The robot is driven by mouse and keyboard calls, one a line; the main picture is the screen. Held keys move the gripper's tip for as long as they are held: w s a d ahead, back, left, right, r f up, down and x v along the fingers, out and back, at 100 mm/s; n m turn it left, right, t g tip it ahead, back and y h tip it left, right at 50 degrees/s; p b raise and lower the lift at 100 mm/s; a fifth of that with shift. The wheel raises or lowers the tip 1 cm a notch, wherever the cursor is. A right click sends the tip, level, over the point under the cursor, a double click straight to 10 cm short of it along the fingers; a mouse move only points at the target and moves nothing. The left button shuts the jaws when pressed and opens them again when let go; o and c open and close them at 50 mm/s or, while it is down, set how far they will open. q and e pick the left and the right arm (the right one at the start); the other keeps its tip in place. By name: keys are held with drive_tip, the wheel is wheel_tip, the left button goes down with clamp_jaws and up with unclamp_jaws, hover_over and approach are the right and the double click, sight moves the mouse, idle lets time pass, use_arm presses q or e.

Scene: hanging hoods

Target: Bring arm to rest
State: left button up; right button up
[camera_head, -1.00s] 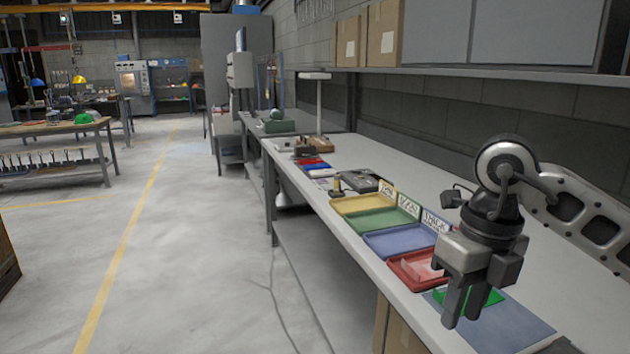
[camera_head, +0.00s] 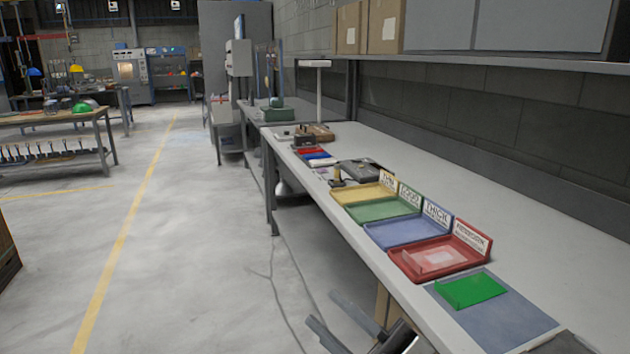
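My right gripper (camera_head: 323,307) is low at the bottom of the picture, in front of the bench's front edge. Its two dark fingers point left with a gap between them, and nothing shows in the gap. Most of its arm is cut off by the lower edge of the picture. My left gripper is out of view. A green angled part (camera_head: 470,290) lies on the blue-grey mat (camera_head: 508,322) on the bench, apart from the gripper.
The long bench (camera_head: 530,225) runs along the right wall under a shelf. Red (camera_head: 400,268), blue (camera_head: 385,237), green (camera_head: 370,212) and yellow (camera_head: 350,196) labelled trays line its front edge. A pale piece (camera_head: 438,259) lies in the red tray. The floor (camera_head: 190,270) at left is open.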

drive_tip(key=s+d+f+m+t+h, duration=0.1)
drive_tip(key=d+f+m+h, duration=0.3)
drive_tip(key=f+m+h, duration=0.4)
drive_tip(key=s+d+f+m+t+h, duration=0.1)
drive_tip(key=d+f+m+t+h, duration=0.1)
drive_tip(key=d+f+m+h, duration=0.55)
drive_tip(key=s+f+m+g, duration=0.2)
drive_tip(key=s+f+g, duration=0.3)
drive_tip(key=s+f, duration=0.4)
wheel_tip(320, 180, down, 4)
drive_tip(key=shift+r+g+h, duration=0.1)
drive_tip(key=shift+g+h, duration=0.2)
drive_tip(key=shift+h, duration=0.15)
drive_tip(key=shift+d+m, duration=0.1)
drive_tip(key=shift+m, duration=0.15)
